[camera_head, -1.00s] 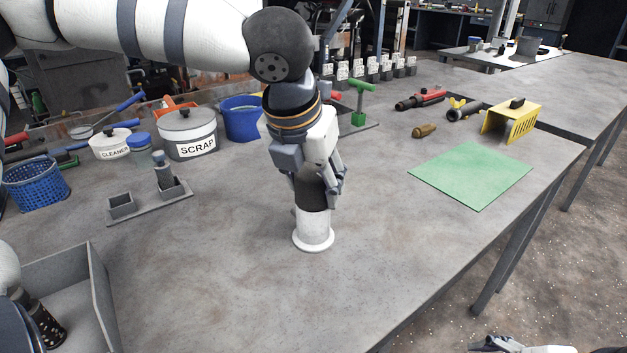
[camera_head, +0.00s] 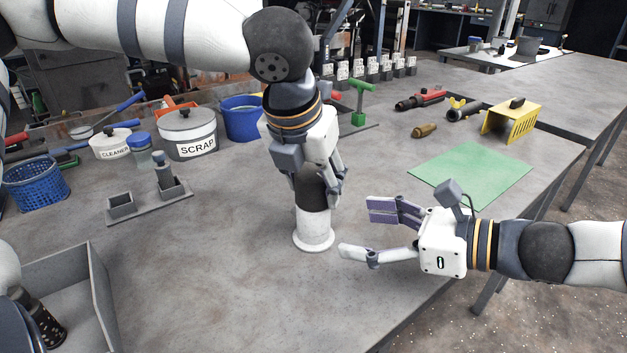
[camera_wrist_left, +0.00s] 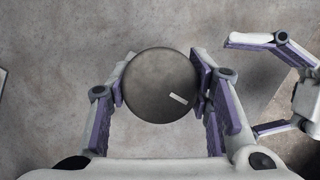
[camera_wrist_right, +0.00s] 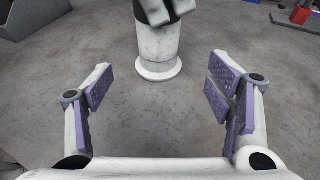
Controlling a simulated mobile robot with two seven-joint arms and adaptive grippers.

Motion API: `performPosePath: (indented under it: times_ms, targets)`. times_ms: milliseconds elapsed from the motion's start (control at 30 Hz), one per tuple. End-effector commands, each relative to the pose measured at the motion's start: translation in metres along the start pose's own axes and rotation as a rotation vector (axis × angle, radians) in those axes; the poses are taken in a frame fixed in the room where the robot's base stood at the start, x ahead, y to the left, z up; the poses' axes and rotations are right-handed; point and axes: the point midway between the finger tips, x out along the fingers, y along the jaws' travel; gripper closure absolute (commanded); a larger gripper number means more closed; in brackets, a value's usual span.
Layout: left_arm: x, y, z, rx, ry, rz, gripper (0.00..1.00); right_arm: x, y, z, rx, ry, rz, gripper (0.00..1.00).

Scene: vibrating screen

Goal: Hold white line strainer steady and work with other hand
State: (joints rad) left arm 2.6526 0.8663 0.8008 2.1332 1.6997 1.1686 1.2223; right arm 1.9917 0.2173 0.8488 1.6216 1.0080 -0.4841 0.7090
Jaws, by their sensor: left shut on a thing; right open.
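The white line strainer (camera_head: 313,230) stands upright on the grey table, with a white flanged base and a dark upper part. My left gripper (camera_head: 318,188) comes down from above and is shut on its dark top. In the left wrist view the round grey cap (camera_wrist_left: 160,85) with a small white mark sits between the left fingers. My right gripper (camera_head: 375,232) is open and empty, just right of the strainer, its fingers pointing at it. In the right wrist view the strainer's white body (camera_wrist_right: 158,50) stands ahead, beyond the open fingers (camera_wrist_right: 160,88), not touching them.
A green mat (camera_head: 472,176) lies behind my right gripper. A yellow slotted guard (camera_head: 511,122), a brass piece (camera_head: 424,130) and tools lie farther back. A scrap pot (camera_head: 188,135), blue bucket (camera_head: 242,118), blue basket (camera_head: 36,183) and grey holder (camera_head: 150,203) stand left.

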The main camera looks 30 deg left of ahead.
Motion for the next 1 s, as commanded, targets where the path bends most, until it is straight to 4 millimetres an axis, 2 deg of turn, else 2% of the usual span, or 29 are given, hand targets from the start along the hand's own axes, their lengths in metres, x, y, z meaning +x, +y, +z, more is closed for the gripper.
performPosePath:
  times_ms: [300, 500, 667, 900, 933, 1000]
  targets:
    - [0.000, 0.000, 0.000, 0.000, 0.000, 0.000, 0.81, 0.057, 0.001, -0.001, 0.000, 0.001, 0.000, 0.25]
    - [0.000, 0.000, 0.000, 0.000, 0.000, 0.000, 0.81, 0.085, 0.000, -0.001, 0.000, 0.001, -0.002, 0.25]
    - [0.000, 0.000, 0.000, 0.000, 0.000, 0.000, 0.81, 0.094, -0.001, 0.000, 0.000, 0.001, -0.003, 0.25]
    - [0.000, 0.000, 0.000, 0.000, 0.000, 0.000, 0.81, 0.095, -0.001, 0.000, 0.000, 0.001, -0.003, 0.25]
    - [0.000, 0.000, 0.000, 0.000, 0.000, 0.000, 0.81, 0.095, -0.001, 0.000, 0.000, 0.001, -0.003, 0.30]
    - [0.000, 0.000, 0.000, 0.000, 0.000, 0.000, 0.81, 0.095, -0.001, 0.000, 0.000, 0.001, -0.003, 0.46]
